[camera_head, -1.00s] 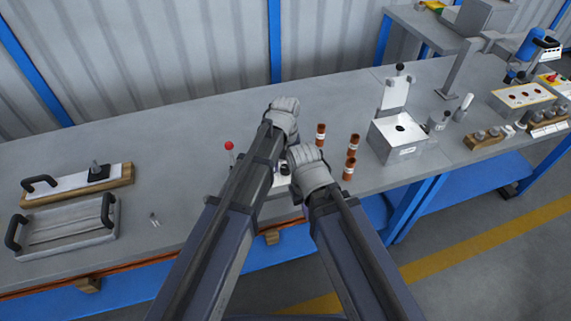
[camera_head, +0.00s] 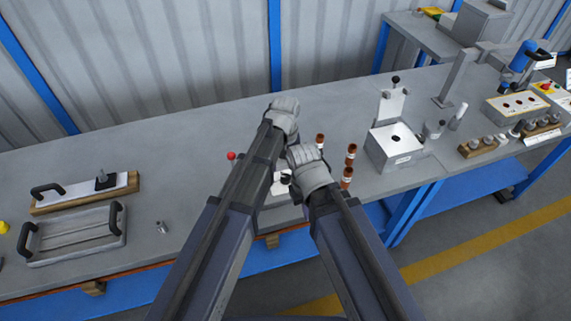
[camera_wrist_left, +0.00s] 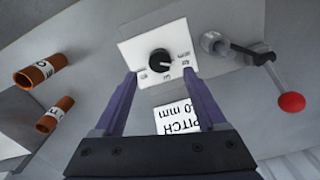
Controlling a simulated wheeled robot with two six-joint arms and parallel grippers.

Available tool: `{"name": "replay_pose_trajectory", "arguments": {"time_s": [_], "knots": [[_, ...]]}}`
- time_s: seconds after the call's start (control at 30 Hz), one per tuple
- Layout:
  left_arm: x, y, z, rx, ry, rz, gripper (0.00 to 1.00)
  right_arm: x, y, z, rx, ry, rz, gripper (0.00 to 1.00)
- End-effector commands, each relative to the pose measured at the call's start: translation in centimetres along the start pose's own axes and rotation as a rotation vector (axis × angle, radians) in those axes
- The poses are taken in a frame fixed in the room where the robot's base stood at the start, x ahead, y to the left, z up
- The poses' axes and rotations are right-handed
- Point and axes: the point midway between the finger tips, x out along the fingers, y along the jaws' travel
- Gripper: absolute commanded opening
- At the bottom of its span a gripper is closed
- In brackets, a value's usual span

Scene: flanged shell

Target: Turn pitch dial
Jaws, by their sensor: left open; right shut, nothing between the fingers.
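The pitch dial (camera_wrist_left: 160,62) is a round black knob on a white plate (camera_wrist_left: 132,50) in the left wrist view. A white label reading "PITCH" (camera_wrist_left: 178,117) sits below it in that view. My left gripper (camera_wrist_left: 159,74) is open, its two fingers on either side of the dial in the picture. I cannot tell whether they touch it. In the head view my left gripper (camera_head: 285,108) and right gripper (camera_head: 304,156) are close together, hiding most of the device. My right gripper is shut with nothing visible in it; its fingertips are hard to make out.
A lever with a red ball (camera_wrist_left: 291,102) stands beside the dial plate. Several copper-brown tubes (camera_head: 351,154) stand just right of my grippers. A metal box (camera_head: 394,148) is farther right, and a handled tray (camera_head: 75,236) lies at left. The bench behind is clear.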

Motion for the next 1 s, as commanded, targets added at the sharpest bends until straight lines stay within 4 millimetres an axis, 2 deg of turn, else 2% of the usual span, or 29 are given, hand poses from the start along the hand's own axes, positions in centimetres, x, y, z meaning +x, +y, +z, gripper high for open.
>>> {"name": "replay_pose_trajectory", "arguments": {"time_s": [0.03,0.2,0.6,0.67,0.8,0.9,1.0], "knots": [[-1.4,0.0,0.0,0.0,0.0,0.0,0.73,-1.4,0.1,0.1,0.0,0.0,0.0,0.0],[-2.9,0.0,0.0,0.0,0.0,0.0,0.73,-2.9,0.3,0.2,0.0,0.0,0.0,0.0],[-2.9,-0.1,0.4,0.006,0.0,-0.002,0.73,-2.9,0.3,0.2,0.0,0.0,0.0,0.0],[-2.9,-0.7,1.9,0.029,-0.002,-0.009,0.73,-2.9,0.3,0.2,0.0,0.0,0.0,0.0],[-2.9,-3.2,8.5,0.158,-0.01,-0.046,0.73,-2.9,0.3,0.2,0.0,0.0,0.0,0.0],[-3.0,-5.0,12.7,0.256,-0.02,-0.075,0.73,-2.9,0.3,0.2,0.0,0.0,0.0,0.0],[-3.0,-6.2,15.5,0.33,-0.027,-0.096,0.73,-2.9,0.3,0.2,0.0,0.0,0.0,0.0]]}}
